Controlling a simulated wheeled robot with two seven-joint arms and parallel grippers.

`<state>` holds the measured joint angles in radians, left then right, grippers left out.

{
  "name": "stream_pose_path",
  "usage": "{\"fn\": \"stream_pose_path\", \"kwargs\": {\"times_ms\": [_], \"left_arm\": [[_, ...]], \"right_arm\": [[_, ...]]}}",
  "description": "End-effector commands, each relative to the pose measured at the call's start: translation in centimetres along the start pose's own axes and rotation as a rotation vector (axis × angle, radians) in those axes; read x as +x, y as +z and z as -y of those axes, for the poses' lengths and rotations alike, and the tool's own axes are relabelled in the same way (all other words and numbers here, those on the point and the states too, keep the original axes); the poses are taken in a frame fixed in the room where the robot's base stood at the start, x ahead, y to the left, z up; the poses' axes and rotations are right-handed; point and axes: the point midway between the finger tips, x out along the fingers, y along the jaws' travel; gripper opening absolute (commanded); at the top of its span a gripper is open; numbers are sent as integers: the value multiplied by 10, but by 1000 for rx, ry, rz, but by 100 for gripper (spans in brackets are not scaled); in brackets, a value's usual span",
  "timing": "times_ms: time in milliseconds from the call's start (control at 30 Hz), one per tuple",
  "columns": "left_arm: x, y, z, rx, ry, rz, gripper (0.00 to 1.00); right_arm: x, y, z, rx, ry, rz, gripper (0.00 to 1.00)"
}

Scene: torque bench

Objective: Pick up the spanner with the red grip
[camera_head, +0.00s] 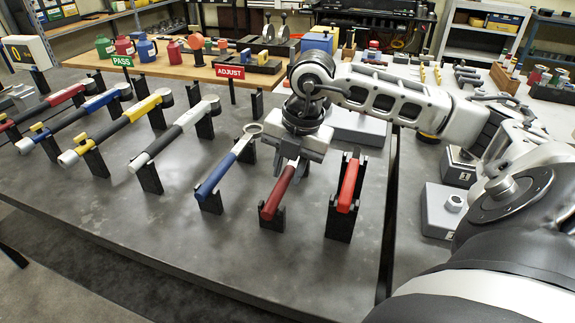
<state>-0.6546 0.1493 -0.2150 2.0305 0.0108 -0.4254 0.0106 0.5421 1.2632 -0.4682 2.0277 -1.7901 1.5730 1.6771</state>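A spanner with a dark red grip (278,192) rests tilted on black stands on the grey bench, its near end toward me. My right gripper (289,166) points down over its far part, which it hides. I cannot tell whether the fingers touch the spanner or are closed. To its left is a spanner with a blue grip (216,174) and a ring head. To its right, a tool with a brighter red handle (348,186) sits in a black stand. My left gripper is not in view.
Several torque wrenches, including a red one (68,95) and a yellow one (125,119), lie on stands at left. A red ADJUST sign (230,71) and a green PASS sign (122,61) stand behind. The bench front (250,262) is clear. A grey block (440,210) stands at right.

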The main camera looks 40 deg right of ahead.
Motion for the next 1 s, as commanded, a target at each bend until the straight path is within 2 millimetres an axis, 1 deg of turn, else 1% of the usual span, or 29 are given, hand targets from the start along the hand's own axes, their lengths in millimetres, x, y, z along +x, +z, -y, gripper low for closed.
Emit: {"fn": "stream_pose_path", "kwargs": {"times_ms": [33, 67, 100, 400, 567, 667, 733, 867, 1000], "left_arm": [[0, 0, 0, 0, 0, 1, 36], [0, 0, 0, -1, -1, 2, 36], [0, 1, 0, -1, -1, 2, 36], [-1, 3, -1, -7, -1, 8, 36], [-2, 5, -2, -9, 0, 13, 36], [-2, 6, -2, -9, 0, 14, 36], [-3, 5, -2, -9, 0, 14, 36], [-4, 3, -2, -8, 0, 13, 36], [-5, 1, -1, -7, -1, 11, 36]], "right_arm": [[0, 0, 0, 0, 0, 0, 12], [0, 0, 0, 0, 0, 0, 3], [0, 0, 0, 0, 0, 0, 0], [-2, 0, -1, 0, 2, 1, 0], [-10, 0, -3, 0, 4, 1, 0], [-22, 1, -6, 0, 6, 2, 0], [-34, 1, -8, -1, 8, 2, 0], [-54, -14, -30, -6, 13, -2, 0], [-78, -28, -53, -5, 13, -2, 0]]}}
